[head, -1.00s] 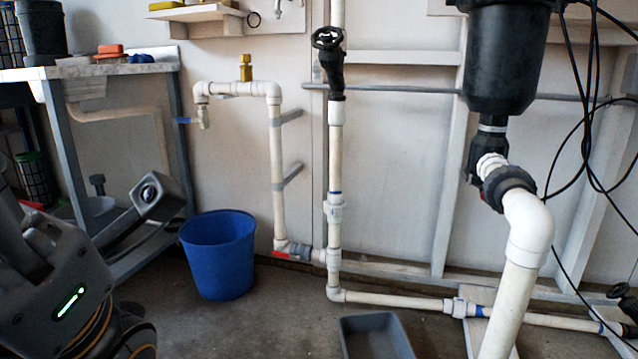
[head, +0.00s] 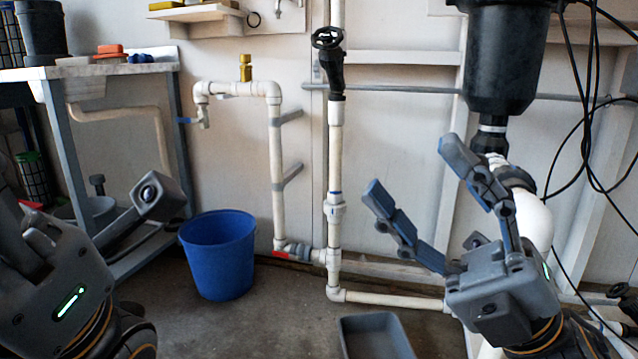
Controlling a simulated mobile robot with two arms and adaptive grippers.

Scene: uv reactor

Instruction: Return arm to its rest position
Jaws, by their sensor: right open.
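My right gripper (head: 418,172) is in the head view at right of centre. Its two long fingers are spread apart, point up and left, and hold nothing. It is in front of the white pipe (head: 536,222) below the black housing and hides part of that pipe and of the floor-level pipe. My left gripper (head: 152,198) is at the lower left, in front of the workbench leg. Only one finger shows clearly, so its opening cannot be judged.
A blue bucket (head: 218,262) stands on the floor left of centre. A grey tray (head: 374,335) lies at the bottom. The black housing (head: 508,60) and hanging black cables (head: 590,150) are at upper right. A workbench (head: 120,70) stands at left. Open floor shows around the bucket.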

